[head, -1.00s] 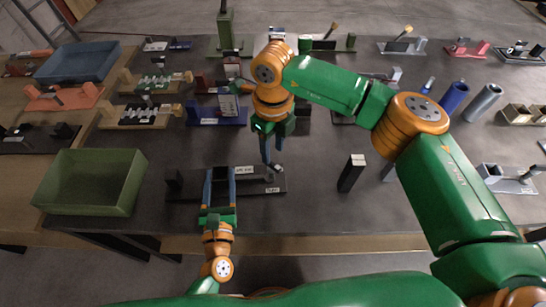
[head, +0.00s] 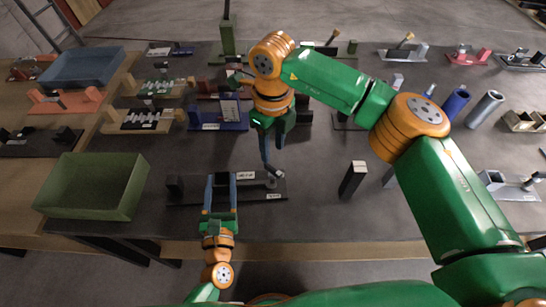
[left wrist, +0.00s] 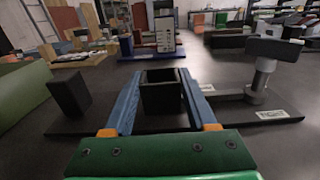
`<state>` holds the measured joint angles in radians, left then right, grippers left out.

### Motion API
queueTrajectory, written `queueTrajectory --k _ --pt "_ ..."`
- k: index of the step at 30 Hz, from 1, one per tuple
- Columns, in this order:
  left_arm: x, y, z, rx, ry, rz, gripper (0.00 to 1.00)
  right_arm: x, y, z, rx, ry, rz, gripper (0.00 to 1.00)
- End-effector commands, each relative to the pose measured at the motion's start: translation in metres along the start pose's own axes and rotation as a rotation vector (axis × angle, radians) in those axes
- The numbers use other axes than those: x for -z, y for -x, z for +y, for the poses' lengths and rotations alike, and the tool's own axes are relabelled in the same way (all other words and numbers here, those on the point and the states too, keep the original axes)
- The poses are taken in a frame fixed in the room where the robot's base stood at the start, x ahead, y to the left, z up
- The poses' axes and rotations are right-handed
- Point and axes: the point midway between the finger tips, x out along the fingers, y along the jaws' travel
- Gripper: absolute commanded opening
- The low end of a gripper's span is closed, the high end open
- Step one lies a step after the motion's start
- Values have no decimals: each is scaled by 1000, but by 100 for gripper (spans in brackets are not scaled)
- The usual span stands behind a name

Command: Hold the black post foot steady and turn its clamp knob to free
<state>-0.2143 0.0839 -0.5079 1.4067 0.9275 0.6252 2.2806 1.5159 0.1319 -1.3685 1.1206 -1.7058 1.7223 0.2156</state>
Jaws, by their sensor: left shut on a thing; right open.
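The black post foot (head: 185,197) lies near the table's front edge as a long flat base. Its square hollow socket (left wrist: 163,98) stands upright between the blue fingers of my left gripper (head: 222,182), which is shut on it. At the right end of the base is the clamp knob (head: 277,173), a grey post with a bar across its top; it also shows in the left wrist view (left wrist: 262,76). My right gripper (head: 273,158) points down, open, just above and beside the knob. Its fingers partly overlap the knob, so I cannot tell whether they touch it.
A green bin (head: 92,187) stands to the left, and a dark upright block (head: 353,180) to the right. A blue stand (head: 218,122) and several other fixtures fill the table behind. Bare tabletop lies between the post foot and the dark block.

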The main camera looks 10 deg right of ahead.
Motion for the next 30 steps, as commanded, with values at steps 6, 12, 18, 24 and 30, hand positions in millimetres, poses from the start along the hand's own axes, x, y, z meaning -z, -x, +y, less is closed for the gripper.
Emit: queueTrajectory --k 6,12,18,24,30 --pt "1 0 0 0 1 3 0 1 -54 1 -2 0 3 44" --pt "1 0 0 0 1 2 0 0 -74 0 0 -1 0 44" --pt "1 0 0 0 1 2 0 0 -75 0 0 0 0 44" --pt "1 0 0 0 1 2 0 0 -75 0 0 0 0 1" --pt "1 0 0 0 1 2 0 0 -75 0 0 0 0 0"
